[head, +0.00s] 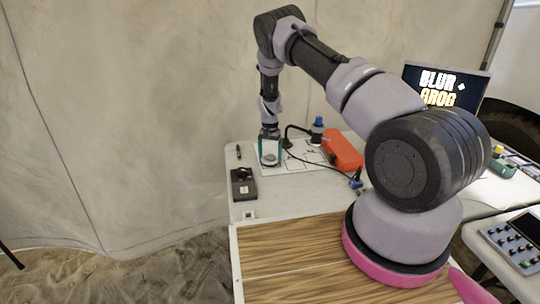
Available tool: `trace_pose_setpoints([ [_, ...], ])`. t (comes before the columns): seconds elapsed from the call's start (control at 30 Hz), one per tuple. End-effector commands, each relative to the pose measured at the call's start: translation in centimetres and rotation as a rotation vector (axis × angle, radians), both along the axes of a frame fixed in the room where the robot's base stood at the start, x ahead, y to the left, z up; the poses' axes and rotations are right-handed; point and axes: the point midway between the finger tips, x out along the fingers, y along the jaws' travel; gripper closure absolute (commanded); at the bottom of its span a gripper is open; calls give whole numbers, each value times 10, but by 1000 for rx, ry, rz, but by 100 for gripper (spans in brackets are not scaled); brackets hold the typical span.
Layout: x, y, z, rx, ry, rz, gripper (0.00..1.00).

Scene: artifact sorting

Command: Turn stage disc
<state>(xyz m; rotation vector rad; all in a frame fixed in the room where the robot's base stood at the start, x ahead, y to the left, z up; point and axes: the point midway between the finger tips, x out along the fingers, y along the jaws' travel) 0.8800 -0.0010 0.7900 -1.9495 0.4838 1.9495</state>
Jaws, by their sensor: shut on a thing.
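My gripper (270,157) reaches down at the far left of the table, over a white sheet (293,163). Its two teal-edged sides stand left and right of a small grey round piece, which looks like the stage disc (269,159). The gripper is shut on this disc. The view is small, so the exact contact of the fingertips and any turn of the disc cannot be made out.
A black box (243,184) and a dark pen-like item (238,152) lie left of the gripper. A blue-capped bottle (317,130), a black cable and an orange case (343,152) stand close on the right. A screen (445,86) is farther right.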

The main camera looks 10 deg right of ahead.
Motion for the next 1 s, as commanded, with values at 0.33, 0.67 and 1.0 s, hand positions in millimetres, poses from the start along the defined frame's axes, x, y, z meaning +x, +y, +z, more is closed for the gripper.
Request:
trace_pose_setpoints([
  [0.33,-1,0,0,-1,0,-171,63],
  [0.67,-1,0,-1,0,1,-325,63],
  [1.0,-1,0,-1,-1,1,-426,63],
])
